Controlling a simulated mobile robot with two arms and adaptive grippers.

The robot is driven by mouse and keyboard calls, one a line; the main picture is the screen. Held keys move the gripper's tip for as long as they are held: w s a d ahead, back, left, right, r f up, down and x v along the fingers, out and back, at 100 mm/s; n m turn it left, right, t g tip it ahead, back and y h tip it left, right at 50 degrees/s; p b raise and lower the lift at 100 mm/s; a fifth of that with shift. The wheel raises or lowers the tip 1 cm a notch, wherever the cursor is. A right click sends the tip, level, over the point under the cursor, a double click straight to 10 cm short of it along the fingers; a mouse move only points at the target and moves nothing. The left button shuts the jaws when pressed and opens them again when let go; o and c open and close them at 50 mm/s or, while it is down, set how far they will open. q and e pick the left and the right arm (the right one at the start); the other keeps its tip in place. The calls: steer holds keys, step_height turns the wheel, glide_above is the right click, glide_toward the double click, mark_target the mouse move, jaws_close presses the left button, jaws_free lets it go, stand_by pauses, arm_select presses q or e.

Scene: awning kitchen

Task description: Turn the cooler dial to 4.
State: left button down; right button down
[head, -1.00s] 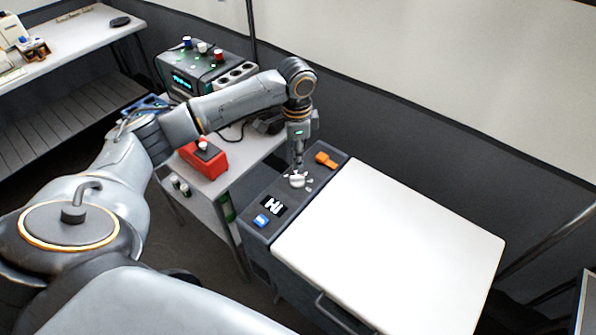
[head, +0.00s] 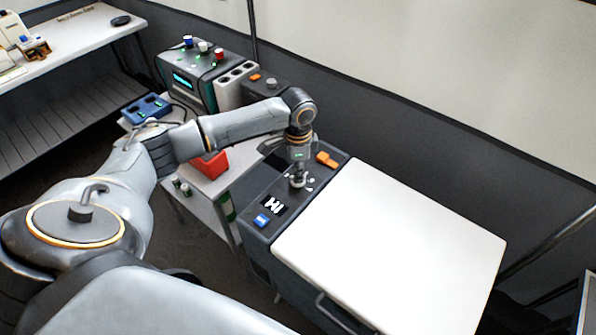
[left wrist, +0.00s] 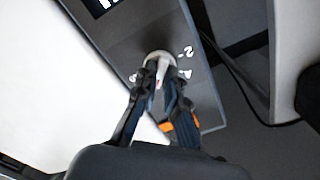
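The cooler (head: 400,235) has a white lid and a dark control panel along its left side. Its pale dial (head: 307,186) is on that panel, mostly hidden by my left gripper (head: 298,178), which points down onto it. In the left wrist view the dial (left wrist: 158,57) is between the two fingertips of my left gripper (left wrist: 158,78), which close in on both sides of its ridge. A small red mark shows on the dial. White marks beside it include a "2" and another figure I cannot read surely. My right gripper is out of view.
The panel also carries a small lit display (head: 274,205), a blue button (head: 262,221) and an orange piece (head: 326,159). A table with a red device (head: 211,166) and a knobbed machine (head: 190,75) stands to the left. The lid is bare.

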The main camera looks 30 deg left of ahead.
arm_select(q)
steer(key=shift+r+n+p, duration=0.2)
steer(key=shift+n+p, duration=0.1)
steer(key=shift+p, duration=0.4)
steer(key=n+p, duration=1.1)
steer(key=p, duration=0.3)
steer(key=shift+d, duration=0.1)
steer(key=n+p, duration=0.2)
steer(key=n, duration=0.1)
steer(key=shift+p, duration=0.4)
steer(key=shift+f+n+p, duration=0.1)
steer(key=shift+n+p, duration=0.7)
steer(key=shift+n, duration=0.8)
steer(key=shift+w, duration=0.1)
steer(key=c, duration=1.4)
jaws_free()
